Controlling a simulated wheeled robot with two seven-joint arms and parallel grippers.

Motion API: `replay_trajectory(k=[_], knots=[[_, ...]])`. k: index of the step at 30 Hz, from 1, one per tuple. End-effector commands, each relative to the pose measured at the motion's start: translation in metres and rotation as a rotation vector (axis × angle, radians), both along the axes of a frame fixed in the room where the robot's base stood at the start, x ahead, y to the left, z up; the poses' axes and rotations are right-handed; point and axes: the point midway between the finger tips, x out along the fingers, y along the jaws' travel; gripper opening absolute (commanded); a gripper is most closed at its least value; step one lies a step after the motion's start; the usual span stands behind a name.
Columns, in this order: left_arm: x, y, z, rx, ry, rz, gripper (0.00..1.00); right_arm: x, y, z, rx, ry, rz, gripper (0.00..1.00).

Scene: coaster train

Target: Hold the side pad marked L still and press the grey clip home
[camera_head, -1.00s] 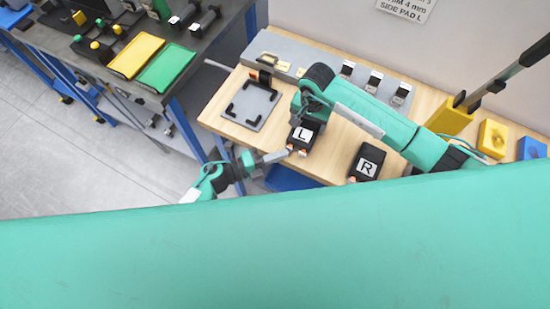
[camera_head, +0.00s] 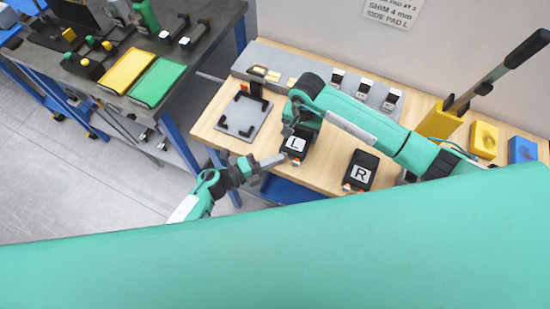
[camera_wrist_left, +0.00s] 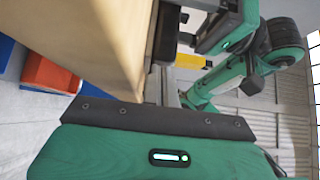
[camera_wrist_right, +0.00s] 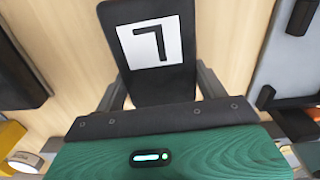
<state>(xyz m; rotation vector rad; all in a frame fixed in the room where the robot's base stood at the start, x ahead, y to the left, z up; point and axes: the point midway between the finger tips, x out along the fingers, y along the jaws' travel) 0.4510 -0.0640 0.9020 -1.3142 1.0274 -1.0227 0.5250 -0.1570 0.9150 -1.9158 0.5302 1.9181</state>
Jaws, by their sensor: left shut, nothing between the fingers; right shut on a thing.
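The black side pad marked L (camera_head: 297,144) sits near the front edge of the wooden bench (camera_head: 224,141). It also shows close up in the right wrist view (camera_wrist_right: 150,82). My right gripper (camera_wrist_right: 158,92) is shut on this pad, one finger along each side. My left gripper (camera_head: 283,158) is shut and empty, its tip close to the pad's front end. I cannot tell whether it touches. A small orange and pale part (camera_head: 294,159) shows at that end; I cannot make out the grey clip for certain. In the left wrist view, the bench side blocks much of the scene.
A second black pad marked R (camera_head: 361,171) lies to the right. A grey plate with black corners (camera_head: 243,117) lies to the left. Behind is a grey rail with several small blocks. A yellow lever stand (camera_head: 438,122) is at the right. A blue bin (camera_head: 280,191) sits below the bench edge.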

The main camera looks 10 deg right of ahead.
Motion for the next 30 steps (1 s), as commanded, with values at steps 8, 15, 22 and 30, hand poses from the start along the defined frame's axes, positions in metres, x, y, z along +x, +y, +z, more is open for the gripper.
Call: replay_trajectory(k=[8,15,22,30], knots=[[-0.035,0.039,-0.001,0.003,0.002,-0.001,0.00,-0.002,0.002,-0.002,0.004,0.005,0.003,0.40],[-0.048,0.088,-0.001,0.001,0.002,-0.004,0.00,-0.001,0.000,-0.001,0.002,0.003,0.000,0.40],[-0.053,0.111,-0.001,0.001,0.001,-0.004,0.00,0.000,-0.001,-0.001,-0.001,0.001,-0.002,0.40],[-0.054,0.114,0.000,0.000,0.001,-0.005,0.00,0.000,-0.001,-0.001,-0.001,0.000,-0.002,0.40]])
